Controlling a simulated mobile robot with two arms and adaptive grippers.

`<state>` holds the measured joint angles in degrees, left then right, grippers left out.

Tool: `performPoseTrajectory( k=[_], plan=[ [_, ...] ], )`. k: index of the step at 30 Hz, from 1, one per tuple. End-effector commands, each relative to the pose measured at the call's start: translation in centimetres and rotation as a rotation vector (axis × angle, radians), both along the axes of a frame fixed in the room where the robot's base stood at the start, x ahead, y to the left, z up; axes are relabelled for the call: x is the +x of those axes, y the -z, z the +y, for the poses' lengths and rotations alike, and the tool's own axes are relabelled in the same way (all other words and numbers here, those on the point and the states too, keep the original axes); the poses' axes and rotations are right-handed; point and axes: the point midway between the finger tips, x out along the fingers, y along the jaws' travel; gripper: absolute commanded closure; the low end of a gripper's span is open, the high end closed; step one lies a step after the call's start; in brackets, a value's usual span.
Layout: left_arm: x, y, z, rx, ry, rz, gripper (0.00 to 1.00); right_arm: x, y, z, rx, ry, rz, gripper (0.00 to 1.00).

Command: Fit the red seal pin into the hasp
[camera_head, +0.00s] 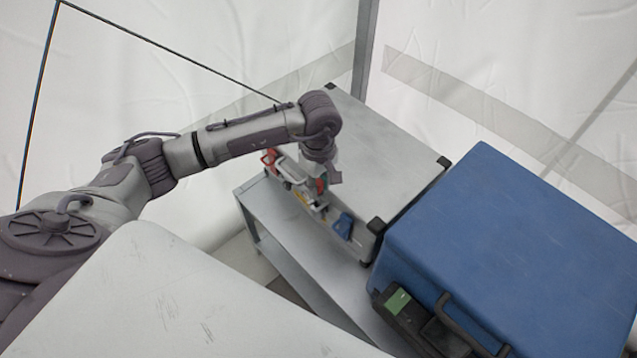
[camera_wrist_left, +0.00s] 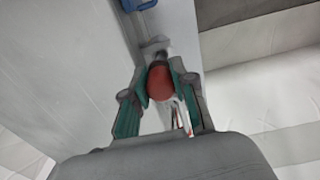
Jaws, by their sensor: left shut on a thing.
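The red seal pin (camera_wrist_left: 160,84) shows in the left wrist view as a red rounded head with a dark part beyond it. My left gripper (camera_wrist_left: 161,77) is shut on it, with green-lined fingers on either side. In the head view my left gripper (camera_head: 318,186) is at the front face of a silver case (camera_head: 385,150), beside its latches. A grey metal fitting, perhaps the hasp (camera_wrist_left: 154,47), lies just beyond the pin's dark end. I cannot tell whether the pin touches it or is inside it. My right gripper is not in view.
The silver case stands on a grey shelf unit (camera_head: 290,240). A blue latch (camera_head: 342,226) and a red part (camera_head: 269,158) are on its front, either side of the gripper. A large blue case (camera_head: 510,240) stands close on the right. White tent walls surround them.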

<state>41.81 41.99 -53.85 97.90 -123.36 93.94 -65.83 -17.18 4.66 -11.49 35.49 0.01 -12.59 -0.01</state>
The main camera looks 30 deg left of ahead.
Motion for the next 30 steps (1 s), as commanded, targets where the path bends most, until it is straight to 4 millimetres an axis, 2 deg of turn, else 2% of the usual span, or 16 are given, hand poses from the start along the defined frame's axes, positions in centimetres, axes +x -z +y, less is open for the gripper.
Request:
performPoseTrajectory(
  k=[15,30],
  plan=[
    [0.0,1.4,0.0,0.000,0.000,0.000,1.00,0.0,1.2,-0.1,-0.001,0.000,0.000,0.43],
    [0.0,-0.1,0.0,0.001,0.001,-0.001,1.00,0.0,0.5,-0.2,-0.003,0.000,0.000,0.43]
  ],
)
